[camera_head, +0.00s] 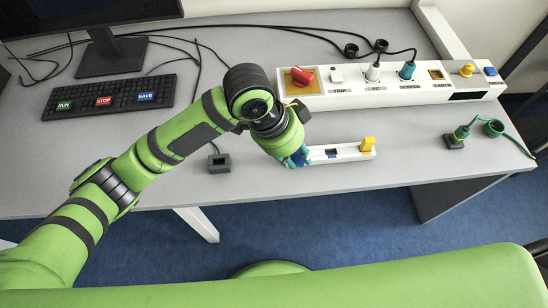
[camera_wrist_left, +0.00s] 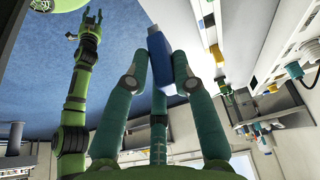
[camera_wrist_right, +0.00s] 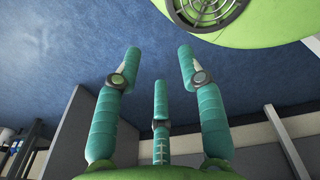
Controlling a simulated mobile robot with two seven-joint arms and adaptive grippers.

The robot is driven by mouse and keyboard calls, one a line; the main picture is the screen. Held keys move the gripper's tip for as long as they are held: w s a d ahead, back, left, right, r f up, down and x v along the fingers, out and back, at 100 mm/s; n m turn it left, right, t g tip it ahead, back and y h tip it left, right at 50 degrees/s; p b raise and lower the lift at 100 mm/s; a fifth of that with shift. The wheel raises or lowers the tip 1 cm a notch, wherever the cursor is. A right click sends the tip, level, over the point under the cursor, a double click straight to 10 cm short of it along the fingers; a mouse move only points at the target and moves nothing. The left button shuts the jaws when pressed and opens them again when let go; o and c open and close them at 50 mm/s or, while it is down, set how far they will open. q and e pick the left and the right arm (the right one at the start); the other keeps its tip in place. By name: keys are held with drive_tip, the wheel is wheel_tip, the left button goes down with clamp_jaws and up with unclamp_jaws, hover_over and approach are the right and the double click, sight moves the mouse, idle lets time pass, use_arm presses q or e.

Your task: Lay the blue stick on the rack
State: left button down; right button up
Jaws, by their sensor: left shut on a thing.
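The blue stick (camera_wrist_left: 160,58) shows in the left wrist view between the teal fingers of my left gripper (camera_wrist_left: 166,62), which is shut on it. In the head view my left gripper (camera_head: 297,158) points down at the left end of a low white rack (camera_head: 346,153) near the table's front edge. The rack has a dark slot, a blue mark and a yellow block (camera_head: 367,145) at its right end. The gripper hides the stick and the rack's left end there, so I cannot tell whether they touch. My right gripper (camera_wrist_right: 155,70) is open and empty, away from the table.
A white panel (camera_head: 375,98) with a red knob, plugs and switches runs along the back right. A small dark block (camera_head: 219,163) lies left of the gripper. A green cable with a plug (camera_head: 455,140) lies at right. A keyboard (camera_head: 110,98) is at left. The front middle is bare.

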use_arm(q)
drive_tip(key=shift+w+a+f, duration=0.2)
drive_tip(key=shift+f, duration=0.05)
drive_tip(key=w+a+f, duration=0.2)
drive_tip(key=w+a+f+p, duration=0.1)
drive_tip(key=w+a+f, duration=0.1)
drive_tip(key=a, duration=0.1)
drive_tip(key=w+a+f, duration=0.2)
drive_tip(key=w+a, duration=0.1)
drive_tip(key=shift+a+f, duration=0.2)
drive_tip(key=shift+f, duration=0.15)
wheel_tip(320, 180, down, 3)
drive_tip(key=shift+f+p, duration=0.15)
drive_tip(key=shift+p, duration=0.2)
drive_tip(key=shift+f, duration=0.15)
use_arm(e)
drive_tip(key=shift+s+a+r, duration=0.25)
drive_tip(key=shift+a+r, duration=0.5)
drive_tip(key=shift+a, duration=0.05)
